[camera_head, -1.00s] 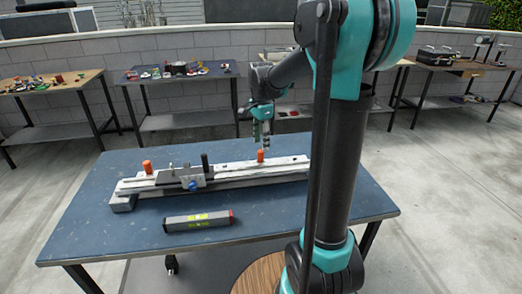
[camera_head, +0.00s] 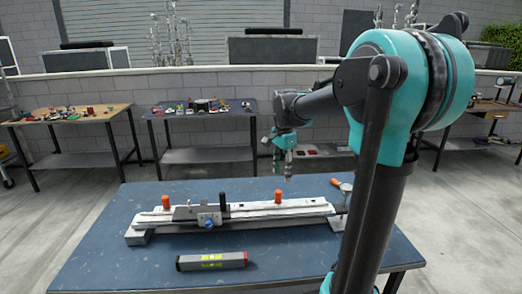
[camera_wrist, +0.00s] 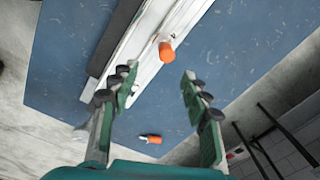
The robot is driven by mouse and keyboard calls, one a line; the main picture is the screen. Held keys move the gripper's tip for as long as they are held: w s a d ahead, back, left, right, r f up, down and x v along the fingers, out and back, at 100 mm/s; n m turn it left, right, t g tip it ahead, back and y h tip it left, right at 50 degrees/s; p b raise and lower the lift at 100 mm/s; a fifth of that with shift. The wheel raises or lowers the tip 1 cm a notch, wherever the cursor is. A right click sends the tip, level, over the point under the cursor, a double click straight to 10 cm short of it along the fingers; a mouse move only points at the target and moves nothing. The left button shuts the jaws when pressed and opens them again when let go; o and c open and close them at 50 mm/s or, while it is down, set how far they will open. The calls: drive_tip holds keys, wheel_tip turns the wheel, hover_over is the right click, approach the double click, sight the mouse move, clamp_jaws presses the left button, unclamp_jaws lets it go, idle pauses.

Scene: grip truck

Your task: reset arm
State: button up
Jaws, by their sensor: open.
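My gripper (camera_head: 285,168) hangs above the blue workbench (camera_head: 90,262), over the right part of the rail fixture (camera_head: 245,213). In the wrist view my gripper (camera_wrist: 158,88) is open, with nothing between its green fingers. An orange cylinder (camera_head: 278,196) stands on the rail below my gripper; it also shows just beyond the fingertips in the wrist view (camera_wrist: 166,51). A second orange cylinder (camera_head: 166,202) stands at the rail's left end.
An orange-handled item (camera_head: 339,184) lies at the back right. Other benches (camera_head: 70,115) (camera_head: 200,109) with small items stand along the wall.

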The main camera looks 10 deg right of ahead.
drive_tip(key=s+d+f+n+t, duration=0.1)
drive_tip(key=s+f+n, duration=0.3)
drive_tip(key=s+f, duration=0.2)
drive_tip(key=s+d+f+n+t, duration=0.1)
drive_tip(key=s+f+n, duration=0.3)
drive_tip(key=s, duration=0.3)
drive_tip(key=s+d+f+n+t, duration=0.1)
drive_tip(key=s+f+n, duration=0.4)
drive_tip(key=s+f, duration=0.2)
drive_tip(key=shift+s+d+f+t, duration=0.2)
drive_tip(key=shift+s+f+t, duration=0.1)
drive_tip(key=shift+s+t, duration=0.1)
drive_tip(key=shift+w+r, duration=0.1)
drive_tip(key=shift+w, duration=0.05)
drive_tip(key=shift+c, duration=0.4)
